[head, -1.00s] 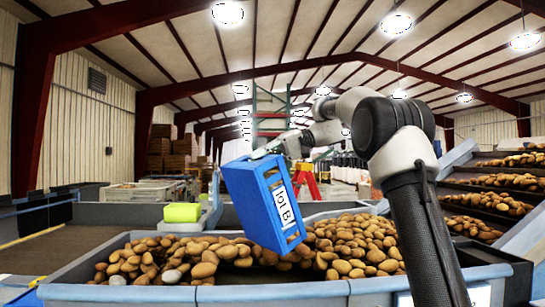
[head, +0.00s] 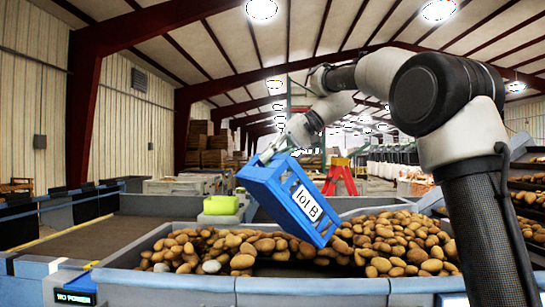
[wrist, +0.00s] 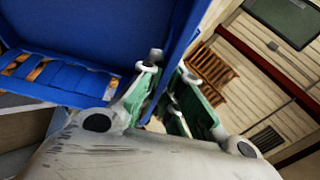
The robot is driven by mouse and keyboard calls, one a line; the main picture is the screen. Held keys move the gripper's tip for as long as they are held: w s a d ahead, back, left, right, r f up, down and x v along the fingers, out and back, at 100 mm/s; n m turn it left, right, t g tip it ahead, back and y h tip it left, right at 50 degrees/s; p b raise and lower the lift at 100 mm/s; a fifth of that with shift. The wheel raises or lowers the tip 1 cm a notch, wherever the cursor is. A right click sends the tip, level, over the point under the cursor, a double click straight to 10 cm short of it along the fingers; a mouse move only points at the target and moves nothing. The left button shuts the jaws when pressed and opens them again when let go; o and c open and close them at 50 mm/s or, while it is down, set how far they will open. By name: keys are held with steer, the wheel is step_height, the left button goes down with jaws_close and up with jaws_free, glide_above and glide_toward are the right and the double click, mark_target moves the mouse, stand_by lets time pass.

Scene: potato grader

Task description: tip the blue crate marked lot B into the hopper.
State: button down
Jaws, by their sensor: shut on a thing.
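The blue crate (head: 275,189) with the "lot B" label hangs tilted in the air over the hopper (head: 230,284) in the head view. Its label side faces me and slants down to the right. My gripper (head: 268,153) is shut on the crate's upper left edge. In the wrist view my gripper (wrist: 170,95) has its green-padded fingers on either side of the crate wall (wrist: 187,25). The part of the crate's inside that shows looks empty; the rest is hidden. Many potatoes (head: 400,240) lie in the hopper below, with a bare patch under the crate.
A yellow-green block (head: 221,205) sits on the hopper's far left side. A wide belt (head: 110,236) lies to the left. Stepped shelves of potatoes (head: 525,197) stand at the right. A red stand (head: 340,180) and stacked wooden crates (head: 205,145) are behind.

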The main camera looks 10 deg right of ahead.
steer(key=s+a+f+n+t+h, duration=0.1)
steer(key=s+a+f+h, duration=0.1)
steer(key=a+f+h, duration=0.2)
steer(key=s+a+f+n+t+h, duration=0.1)
steer(key=a+f+h, duration=0.3)
steer(key=a+f, duration=0.4)
step_height(320, 180, down, 5)
steer(key=shift+s+r+t+h, duration=0.1)
steer(key=shift+s+t+h, duration=0.35)
steer(key=shift+s, duration=0.45)
